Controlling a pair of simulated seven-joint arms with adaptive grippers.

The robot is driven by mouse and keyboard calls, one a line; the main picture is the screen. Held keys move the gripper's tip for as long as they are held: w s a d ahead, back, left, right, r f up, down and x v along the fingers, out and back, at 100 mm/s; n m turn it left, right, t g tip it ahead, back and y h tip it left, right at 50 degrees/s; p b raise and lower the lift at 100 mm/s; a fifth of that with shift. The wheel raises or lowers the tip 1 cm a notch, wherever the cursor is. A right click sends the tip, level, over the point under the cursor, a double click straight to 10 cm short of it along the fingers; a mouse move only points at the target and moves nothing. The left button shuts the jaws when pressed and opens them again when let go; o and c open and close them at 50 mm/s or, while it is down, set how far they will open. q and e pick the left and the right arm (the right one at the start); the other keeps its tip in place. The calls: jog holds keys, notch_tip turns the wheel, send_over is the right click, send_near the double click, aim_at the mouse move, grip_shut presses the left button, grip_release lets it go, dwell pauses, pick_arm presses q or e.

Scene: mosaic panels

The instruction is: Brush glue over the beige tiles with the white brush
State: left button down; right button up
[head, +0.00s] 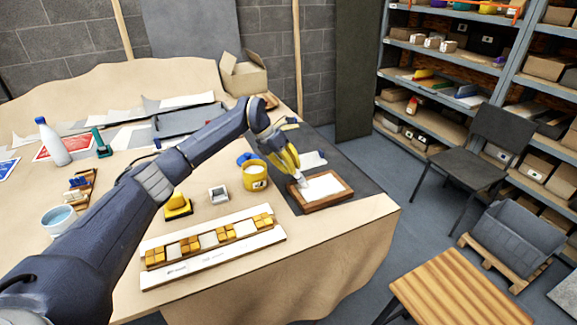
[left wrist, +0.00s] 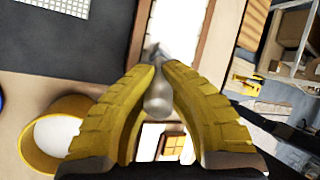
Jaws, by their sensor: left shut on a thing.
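My left gripper (head: 294,165), with yellow fingers, is shut on the white brush (head: 303,182). The fingers and brush also show in the left wrist view, where the brush (left wrist: 157,98) sits between the fingertips. The brush points down at the left part of a pale panel (head: 328,186) in a brown wooden frame (head: 322,206). I cannot tell whether its tip touches the panel, and no separate beige tiles can be made out there. A yellow pot (head: 255,184) with white contents, likely glue, stands left of the frame. My right gripper is not in view.
A white board (head: 215,259) with rows of amber and pale tiles lies at the table's front. A small grey-white dish (head: 218,194), a yellow block (head: 178,206) and a bowl of blue liquid (head: 59,221) stand to the left. The table's right edge is close to the frame.

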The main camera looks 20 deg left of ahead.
pick_arm(q)
jog(key=shift+w+d, duration=0.65)
jog(key=shift+w, duration=0.05)
jog(key=shift+w+d+f, duration=0.1)
jog(key=shift+w+d, duration=0.05)
jog(key=shift+d, duration=0.2)
jog(key=shift+s+a, duration=0.45)
jog(key=shift+a, duration=0.25)
jog(key=shift+s+a, duration=0.9)
jog(key=shift+s+a+r, duration=0.15)
jog(key=shift+a+r, duration=0.05)
jog(key=shift+d+r, duration=0.1)
jog(key=shift+r, duration=3.75)
